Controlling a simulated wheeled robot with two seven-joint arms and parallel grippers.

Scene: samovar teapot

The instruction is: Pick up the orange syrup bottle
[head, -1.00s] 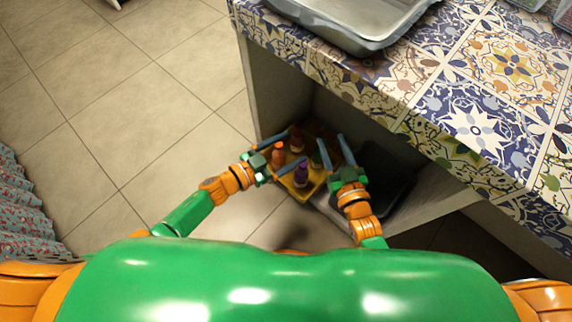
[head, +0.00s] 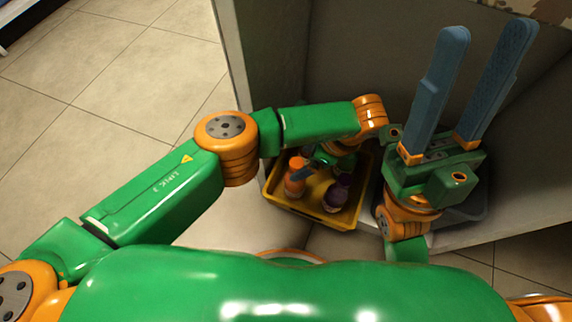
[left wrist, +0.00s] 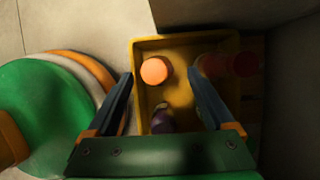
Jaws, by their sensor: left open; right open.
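The orange syrup bottle (head: 294,180) stands upright at the left side of a yellow crate (head: 345,222). In the left wrist view its round orange cap (left wrist: 156,71) shows from above. My left gripper (head: 318,168) is over the crate beside the bottle, partly hidden by its own arm. In the left wrist view my left gripper (left wrist: 161,76) is open, with the cap between the lines of its fingers and gaps on both sides. I cannot tell its height over the bottle. My right gripper (head: 488,32) is open and empty, fingers pointing up, right of the crate.
A purple bottle (head: 337,195) stands in the crate right of the orange one. Reddish caps (left wrist: 246,64) show dimly at right in the left wrist view. A dark tray (head: 470,208) lies right of the crate. A grey cabinet wall (head: 232,60) rises behind at left.

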